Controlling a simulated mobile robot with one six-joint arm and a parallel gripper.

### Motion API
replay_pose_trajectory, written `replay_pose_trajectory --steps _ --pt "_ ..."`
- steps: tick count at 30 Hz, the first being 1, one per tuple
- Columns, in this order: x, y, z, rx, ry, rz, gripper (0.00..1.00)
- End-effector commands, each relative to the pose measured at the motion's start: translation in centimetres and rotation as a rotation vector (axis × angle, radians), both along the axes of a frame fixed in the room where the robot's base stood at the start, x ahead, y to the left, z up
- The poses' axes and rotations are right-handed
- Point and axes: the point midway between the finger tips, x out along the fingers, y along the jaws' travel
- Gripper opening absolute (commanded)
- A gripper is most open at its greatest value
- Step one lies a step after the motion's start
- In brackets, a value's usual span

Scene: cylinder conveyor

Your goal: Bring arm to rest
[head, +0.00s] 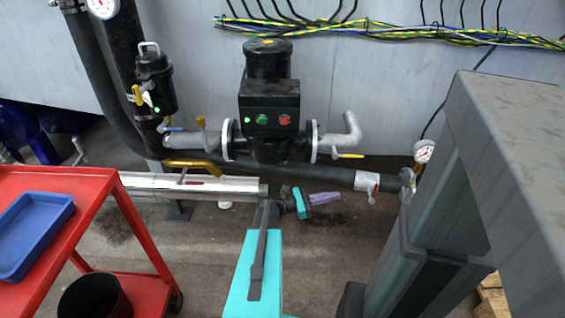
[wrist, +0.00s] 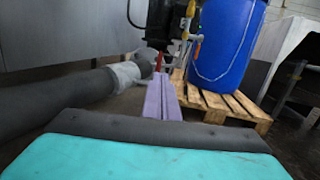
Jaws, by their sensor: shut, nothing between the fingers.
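My arm, in turquoise and dark grey, rises from the bottom middle of the head view. My gripper (head: 336,196) has purple fingers and points right, in front of the dark pipe along the wall. In the wrist view my gripper (wrist: 162,80) shows its purple fingers side by side, shut and empty. They appear clear of the things around them, though the exact gap to the pipe cannot be told.
A black pump (head: 266,92) and pipework stand behind the arm. A red cart (head: 107,185) with a blue tray (head: 62,203) is left; a grey table (head: 520,110) is right. The wrist view shows a blue barrel (wrist: 224,45) on a wooden pallet (wrist: 240,107).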

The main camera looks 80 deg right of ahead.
Motion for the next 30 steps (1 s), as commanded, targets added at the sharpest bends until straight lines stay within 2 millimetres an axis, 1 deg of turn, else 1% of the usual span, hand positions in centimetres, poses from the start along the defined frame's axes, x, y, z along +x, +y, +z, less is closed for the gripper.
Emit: replay_pose_trajectory --steps 5,8,11,14,20,24,26,30 --pt "0.3 0.1 0.0 0.000 -0.006 0.003 0.00" --pt "1.1 0.4 -0.1 -0.002 -0.024 0.012 0.00" --pt "2.6 1.1 -0.5 -0.005 -0.064 0.027 0.00" --pt "4.8 2.2 -1.2 -0.010 -0.121 0.047 0.00" --pt "10.1 5.4 -3.0 -0.013 -0.263 0.085 0.00" --pt "13.7 8.1 -4.2 -0.012 -0.364 0.104 0.00" --pt "15.1 9.3 -4.7 -0.009 -0.407 0.109 0.00" --pt "18.3 12.5 -5.9 -0.001 -0.501 0.115 0.00"
